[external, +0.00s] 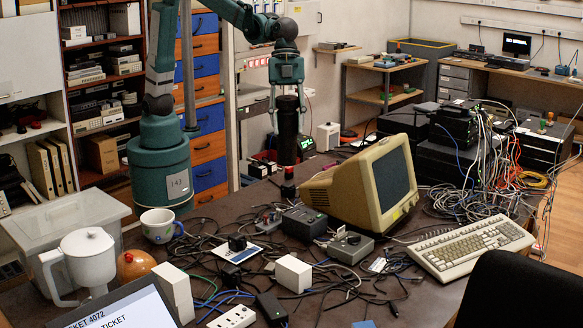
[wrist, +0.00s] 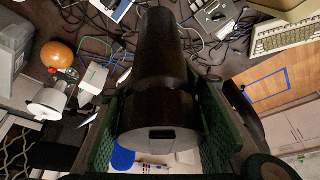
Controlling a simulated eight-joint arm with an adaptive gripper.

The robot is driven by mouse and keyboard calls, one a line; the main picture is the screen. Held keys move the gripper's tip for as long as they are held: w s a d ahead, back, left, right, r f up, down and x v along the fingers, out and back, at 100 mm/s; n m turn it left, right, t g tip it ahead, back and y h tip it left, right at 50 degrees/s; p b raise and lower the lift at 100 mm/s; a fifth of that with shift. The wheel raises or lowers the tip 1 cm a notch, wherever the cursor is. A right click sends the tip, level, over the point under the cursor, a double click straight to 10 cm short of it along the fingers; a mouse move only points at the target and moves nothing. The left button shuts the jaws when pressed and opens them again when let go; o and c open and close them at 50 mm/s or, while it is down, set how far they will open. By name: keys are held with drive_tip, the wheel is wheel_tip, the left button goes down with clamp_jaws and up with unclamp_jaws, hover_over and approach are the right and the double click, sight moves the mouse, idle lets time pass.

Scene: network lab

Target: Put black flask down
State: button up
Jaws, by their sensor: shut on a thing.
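The black flask (external: 288,130) is a dark cylinder held upright in my gripper (external: 287,100) in the external view. My gripper is shut on it near its top, with a finger on either side. The flask's lower end shows above the far part of the dark table (external: 130,232); I cannot tell how high. In the wrist view the flask (wrist: 160,75) fills the middle, between the two green finger pads of my gripper (wrist: 160,130).
Near the flask stand a red-topped black object (external: 288,185) and a beige monitor (external: 350,190). Tangled cables, small boxes, a mug (external: 158,226), a white jug (external: 88,262) and a keyboard (external: 470,250) crowd the table. A small bare patch (external: 235,195) shows at the table's back left.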

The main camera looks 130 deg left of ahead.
drive_tip(key=a+n+t+y, duration=0.15)
drive_tip(key=a+n, duration=0.35)
drive_tip(key=a, duration=4.4)
drive_tip(key=s+a+n+y, duration=0.1)
drive_tip(key=s+a, duration=0.8)
drive_tip(key=a, duration=0.5)
drive_tip(key=s+a+f+n+p, duration=0.1)
drive_tip(key=s+a+n, duration=0.1)
drive_tip(key=s+a, duration=0.9)
drive_tip(key=s+a+n+y, duration=0.1)
drive_tip(key=s+a, duration=0.6)
drive_tip(key=a, duration=0.9)
wheel_tip(320, 180, down, 19)
drive_tip(key=shift+d, duration=0.15)
wheel_tip(320, 180, down, 6)
drive_tip(key=shift+f, duration=0.15)
